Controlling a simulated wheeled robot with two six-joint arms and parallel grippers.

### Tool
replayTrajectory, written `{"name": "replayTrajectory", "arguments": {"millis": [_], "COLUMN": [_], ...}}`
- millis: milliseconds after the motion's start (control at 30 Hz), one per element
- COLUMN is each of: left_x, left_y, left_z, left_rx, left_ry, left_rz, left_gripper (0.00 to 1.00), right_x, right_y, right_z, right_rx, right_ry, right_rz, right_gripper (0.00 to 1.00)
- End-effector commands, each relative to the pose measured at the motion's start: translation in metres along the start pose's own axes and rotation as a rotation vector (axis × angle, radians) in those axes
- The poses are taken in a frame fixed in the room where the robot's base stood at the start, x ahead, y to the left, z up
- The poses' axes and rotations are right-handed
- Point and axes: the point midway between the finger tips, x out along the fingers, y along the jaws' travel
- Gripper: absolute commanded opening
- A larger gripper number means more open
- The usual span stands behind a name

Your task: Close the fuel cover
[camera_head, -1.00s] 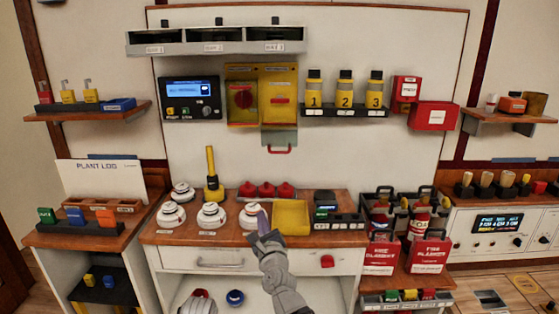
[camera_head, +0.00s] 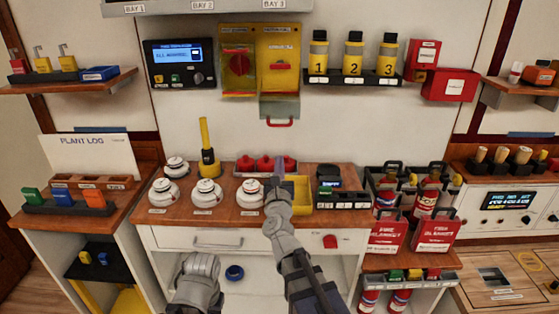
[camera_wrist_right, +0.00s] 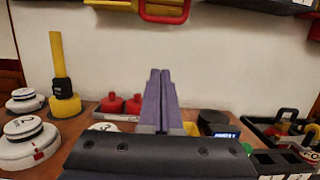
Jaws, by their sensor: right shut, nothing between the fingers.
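The fuel cover (camera_head: 279,106) is a see-through flap with a red handle (camera_head: 279,122). It hangs open below the right-hand yellow box (camera_head: 278,55) on the back wall. The red handle also shows at the top of the right wrist view (camera_wrist_right: 165,14). My right gripper (camera_head: 278,166) is shut and empty, pointing up over the bench, below the handle and apart from it. Its two purple-grey fingers lie together in the right wrist view (camera_wrist_right: 160,76). Part of my left arm shows low in the head view, but its gripper does not.
White domed detectors (camera_head: 207,192), a yellow upright tool (camera_head: 206,148), red-capped items (camera_head: 264,164) and a yellow tray (camera_head: 298,190) crowd the bench around my right arm. Yellow bottles (camera_head: 352,54) stand on a shelf right of the cover. The wall below the flap is clear.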

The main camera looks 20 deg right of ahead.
Motion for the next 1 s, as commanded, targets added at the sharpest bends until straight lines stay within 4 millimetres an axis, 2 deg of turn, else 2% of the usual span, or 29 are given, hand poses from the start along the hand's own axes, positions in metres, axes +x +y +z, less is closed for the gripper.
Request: {"name": "replayTrajectory", "arguments": {"millis": [33,333,400,600,1000], "left_x": [-0.005,-0.021,-0.034,-0.05,-0.055], "left_y": [-0.001,-0.002,-0.003,-0.005,-0.005], "left_z": [0.0,0.001,0.002,0.003,0.003], "left_rx": [0.0,0.0,0.0,-0.001,-0.001], "left_ry": [0.0,0.0,0.0,0.0,0.0], "left_rz": [0.0,0.0,0.0,0.0,0.0], "left_gripper": [0.5,0.5,0.5,0.5,0.5], "right_x": [0.017,0.076,0.073,0.076,0.078], "right_y": [0.001,0.001,0.001,0.0,0.0], "right_z": [0.002,0.005,0.019,0.034,0.039], "right_rx": [0.0,0.0,0.0,0.0,0.0], "right_ry": [0.0,0.0,0.0,0.0,0.0], "right_rz": [-0.002,0.0,0.001,0.001,0.001], "right_gripper": [0.0,0.0,0.0,0.0,0.0]}}
